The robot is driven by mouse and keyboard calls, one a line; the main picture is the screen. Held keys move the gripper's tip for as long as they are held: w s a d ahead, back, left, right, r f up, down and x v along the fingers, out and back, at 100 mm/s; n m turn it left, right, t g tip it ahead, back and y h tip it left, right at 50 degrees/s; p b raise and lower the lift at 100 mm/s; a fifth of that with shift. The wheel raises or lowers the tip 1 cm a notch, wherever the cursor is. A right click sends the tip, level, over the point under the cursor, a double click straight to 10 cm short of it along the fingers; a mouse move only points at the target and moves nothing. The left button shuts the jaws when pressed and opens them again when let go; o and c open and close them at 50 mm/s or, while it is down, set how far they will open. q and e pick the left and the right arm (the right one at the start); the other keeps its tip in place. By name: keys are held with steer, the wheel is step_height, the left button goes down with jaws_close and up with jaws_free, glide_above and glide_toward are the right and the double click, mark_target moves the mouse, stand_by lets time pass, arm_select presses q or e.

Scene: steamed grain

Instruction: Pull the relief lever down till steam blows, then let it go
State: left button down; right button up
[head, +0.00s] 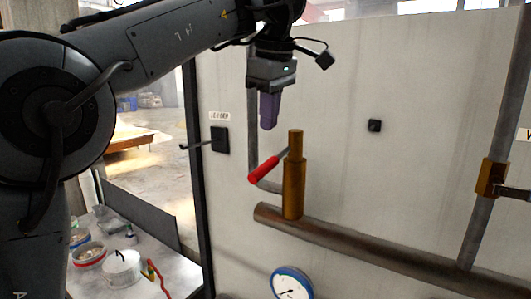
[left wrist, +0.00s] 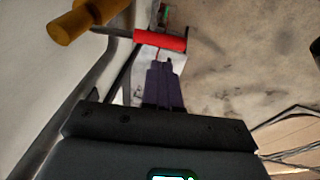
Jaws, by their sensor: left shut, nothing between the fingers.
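The relief lever is a bar with a red grip (head: 263,170), sticking out to the left from the top part of a brass relief valve (head: 293,185). The valve stands upright on a thick horizontal pipe. My left gripper (head: 268,126) is shut and empty, pointing down, above the red grip and apart from it in the head view. In the left wrist view the shut fingers (left wrist: 163,66) point toward the red grip (left wrist: 160,41), with the brass valve (left wrist: 85,20) at upper left. No steam shows. My right gripper is in neither view.
A thick brown pipe (head: 370,248) runs along the pale wall panel, with a pressure gauge (head: 291,284) below it. A table at lower left holds a white pot (head: 122,268) and bowls. The space left of the red grip is clear.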

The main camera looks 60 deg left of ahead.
mark_target(264, 165)
arm_select(q)
steer(key=x, duration=0.7)
steer(key=shift+d, duration=0.1)
steer(key=shift+f, duration=0.65)
steer(key=shift+a+f, duration=0.1)
steer(key=shift+a, duration=0.15)
